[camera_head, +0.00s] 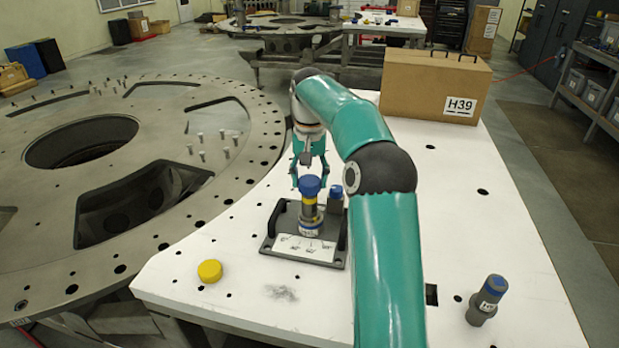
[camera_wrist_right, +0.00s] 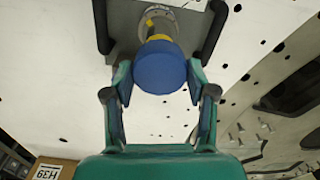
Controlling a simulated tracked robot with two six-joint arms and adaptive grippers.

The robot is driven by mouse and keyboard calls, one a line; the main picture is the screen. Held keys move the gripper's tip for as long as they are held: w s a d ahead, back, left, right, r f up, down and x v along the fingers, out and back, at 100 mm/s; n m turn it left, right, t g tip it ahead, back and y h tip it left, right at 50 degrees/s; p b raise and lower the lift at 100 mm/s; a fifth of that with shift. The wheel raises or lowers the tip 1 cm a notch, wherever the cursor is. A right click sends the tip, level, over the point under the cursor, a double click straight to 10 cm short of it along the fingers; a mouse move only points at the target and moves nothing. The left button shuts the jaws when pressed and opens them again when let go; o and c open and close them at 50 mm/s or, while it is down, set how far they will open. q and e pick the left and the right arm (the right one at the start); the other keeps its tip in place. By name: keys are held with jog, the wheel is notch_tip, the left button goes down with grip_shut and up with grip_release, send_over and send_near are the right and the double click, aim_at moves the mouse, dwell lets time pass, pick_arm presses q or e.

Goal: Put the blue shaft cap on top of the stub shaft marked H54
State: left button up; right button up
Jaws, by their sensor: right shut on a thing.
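My right gripper (camera_head: 309,180) points down at the blue shaft cap (camera_head: 311,187), its fingers on either side of it. In the right wrist view the fingers (camera_wrist_right: 159,78) are shut on the round blue cap (camera_wrist_right: 158,67). Directly below the cap is a stub shaft (camera_head: 309,212) with a yellow band and a white label too small to read. The cap lines up with this shaft, but I cannot tell whether it is fully seated. A second, shorter shaft with a blue top (camera_head: 336,200) stands just to the right. My left gripper is not in view.
Both shafts stand in a dark fixture (camera_head: 276,243) with side handles and a label plate. A yellow cap (camera_head: 209,270) lies left. A brown H39 box (camera_head: 425,88) stands behind. The white table's middle right is clear.

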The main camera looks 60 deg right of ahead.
jog(key=shift+f+b, duration=0.75)
jog(key=shift+f, duration=0.85)
jog(key=o, duration=1)
jog(key=shift+r, duration=3.65)
jog(key=shift+w, duration=0.1)
